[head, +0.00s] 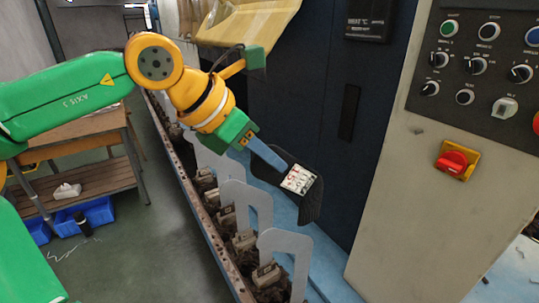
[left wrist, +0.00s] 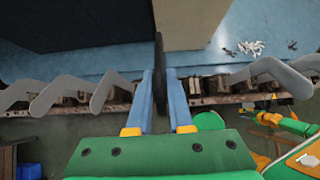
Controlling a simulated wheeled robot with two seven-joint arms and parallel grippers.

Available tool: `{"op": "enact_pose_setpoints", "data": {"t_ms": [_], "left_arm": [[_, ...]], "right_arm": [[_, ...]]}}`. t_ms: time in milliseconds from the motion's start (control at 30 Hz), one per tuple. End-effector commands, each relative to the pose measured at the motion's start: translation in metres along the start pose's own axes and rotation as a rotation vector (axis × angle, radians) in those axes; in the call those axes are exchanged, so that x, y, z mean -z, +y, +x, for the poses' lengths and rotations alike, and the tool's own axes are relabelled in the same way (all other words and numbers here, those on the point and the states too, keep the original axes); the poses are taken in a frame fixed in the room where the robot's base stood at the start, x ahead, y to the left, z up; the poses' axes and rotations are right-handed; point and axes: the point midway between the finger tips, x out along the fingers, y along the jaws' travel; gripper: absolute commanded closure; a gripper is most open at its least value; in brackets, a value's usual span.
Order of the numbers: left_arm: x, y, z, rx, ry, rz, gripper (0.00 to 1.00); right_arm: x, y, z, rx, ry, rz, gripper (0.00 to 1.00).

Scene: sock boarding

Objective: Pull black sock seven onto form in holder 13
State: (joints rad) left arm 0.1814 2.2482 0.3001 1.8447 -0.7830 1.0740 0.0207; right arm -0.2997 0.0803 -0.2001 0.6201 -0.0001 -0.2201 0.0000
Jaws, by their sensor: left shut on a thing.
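A black sock (head: 308,203) with a white printed label hangs from my left gripper (head: 272,160). In the left wrist view the sock (left wrist: 161,70) shows edge-on as a thin black strip between the blue fingers of the left gripper (left wrist: 162,88), which is shut on it. Grey flat forms stand in a row of holders; the nearest form (head: 286,243) is below the sock in the head view, with another form (head: 247,200) behind it. No form shows inside the sock. I cannot read the holder numbers or the label clearly. My right gripper is not seen.
A blue machine ledge (head: 325,265) runs beside the row of holders. A control panel with a red switch (head: 455,161) stands at the right. A wooden trolley (head: 95,178) with blue bins (head: 88,213) is at the left, with open floor between.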

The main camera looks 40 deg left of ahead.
Motion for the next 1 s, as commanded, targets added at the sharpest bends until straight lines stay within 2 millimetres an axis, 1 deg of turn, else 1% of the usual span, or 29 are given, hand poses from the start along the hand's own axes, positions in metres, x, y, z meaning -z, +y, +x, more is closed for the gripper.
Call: {"op": "enact_pose_setpoints", "data": {"t_ms": [1000], "left_arm": [[0.015,0.000,0.018,0.000,-0.001,0.000,1.00]], "right_arm": [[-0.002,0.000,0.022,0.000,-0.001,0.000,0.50]]}}
